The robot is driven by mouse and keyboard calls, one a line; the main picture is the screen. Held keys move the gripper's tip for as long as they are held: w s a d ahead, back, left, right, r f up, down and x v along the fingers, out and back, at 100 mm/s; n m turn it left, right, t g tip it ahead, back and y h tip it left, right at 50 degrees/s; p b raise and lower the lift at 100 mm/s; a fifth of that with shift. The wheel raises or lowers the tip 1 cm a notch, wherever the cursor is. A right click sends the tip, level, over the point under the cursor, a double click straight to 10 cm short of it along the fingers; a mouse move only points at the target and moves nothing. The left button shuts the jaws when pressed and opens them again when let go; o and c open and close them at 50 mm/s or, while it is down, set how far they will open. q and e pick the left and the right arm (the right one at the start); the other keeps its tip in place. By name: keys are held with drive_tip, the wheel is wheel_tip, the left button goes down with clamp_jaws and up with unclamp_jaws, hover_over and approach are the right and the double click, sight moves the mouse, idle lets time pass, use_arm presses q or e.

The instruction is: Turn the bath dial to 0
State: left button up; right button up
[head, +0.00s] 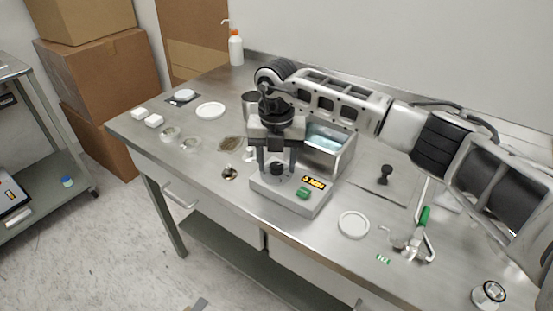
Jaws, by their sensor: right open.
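The bath (327,158) is a grey metal box with an open basin of light blue liquid, on the steel bench. Its front panel carries a black dial (277,169) with pale markings around it, an orange display (314,183) that seems to read 3 MIN, and a green button (303,193). My right gripper (277,158) points down over the panel. It is open, with one finger on each side of the dial; I cannot tell whether they touch it. The dial's exact setting is too small to read. My left gripper is not in view.
A metal cup (251,104) stands behind the gripper. White dishes (210,110) and small pieces lie at left. A white disc (353,224), a green-handled clamp (418,232) and a black-knobbed stand (384,174) are at right. A bottle (236,48) stands at the back.

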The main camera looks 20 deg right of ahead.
drive_tip(key=c, duration=1)
drive_tip(key=shift+o, duration=0.2)
drive_tip(key=shift+n, duration=0.3)
